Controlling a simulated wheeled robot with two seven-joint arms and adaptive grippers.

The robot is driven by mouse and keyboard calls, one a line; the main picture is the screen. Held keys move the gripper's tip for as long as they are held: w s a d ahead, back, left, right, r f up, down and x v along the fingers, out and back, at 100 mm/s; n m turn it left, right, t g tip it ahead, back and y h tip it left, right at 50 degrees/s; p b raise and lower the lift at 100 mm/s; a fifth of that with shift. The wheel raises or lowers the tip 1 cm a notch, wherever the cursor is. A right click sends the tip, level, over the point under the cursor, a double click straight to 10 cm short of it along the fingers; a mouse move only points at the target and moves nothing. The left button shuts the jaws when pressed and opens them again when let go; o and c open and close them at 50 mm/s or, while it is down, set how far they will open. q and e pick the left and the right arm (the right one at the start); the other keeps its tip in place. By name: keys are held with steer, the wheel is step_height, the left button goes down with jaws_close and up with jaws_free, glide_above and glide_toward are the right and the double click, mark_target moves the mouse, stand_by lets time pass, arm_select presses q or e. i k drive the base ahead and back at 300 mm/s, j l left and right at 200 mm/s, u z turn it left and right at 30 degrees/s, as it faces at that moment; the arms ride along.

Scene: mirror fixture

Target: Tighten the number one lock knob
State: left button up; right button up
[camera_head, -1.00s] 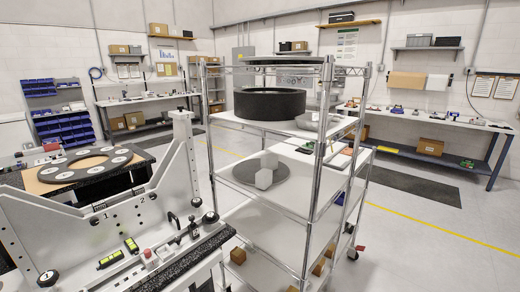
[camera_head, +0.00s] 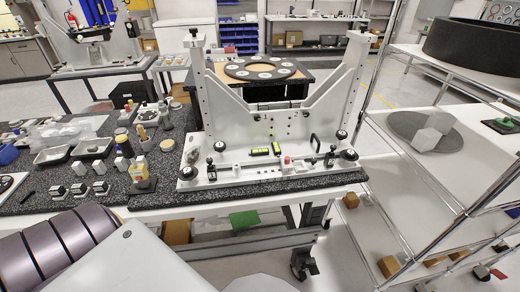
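The grey U-shaped mirror fixture (camera_head: 285,126) stands on a black speckled bench top (camera_head: 250,190) in the middle of the head view. Small dark knobs sit on its upright plate, one at left (camera_head: 257,117) and one at right (camera_head: 305,113). Larger black round knobs stand at the base's left end (camera_head: 219,147) and right end (camera_head: 341,134). Number markings are too small to read now, so I cannot tell which is the number one lock knob. Neither gripper is in view. What looks like my own arm fills the bottom left.
Left of the fixture, trays (camera_head: 92,148) and small parts crowd the bench. A round plate with holes (camera_head: 260,69) lies behind. Floor shows between bench and cart.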

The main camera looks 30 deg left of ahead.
mark_target(187, 173)
steer(key=i+j+u, duration=0.15)
steer(key=u, duration=0.3)
steer(key=i+j+u, duration=0.15)
steer(key=u, duration=0.35)
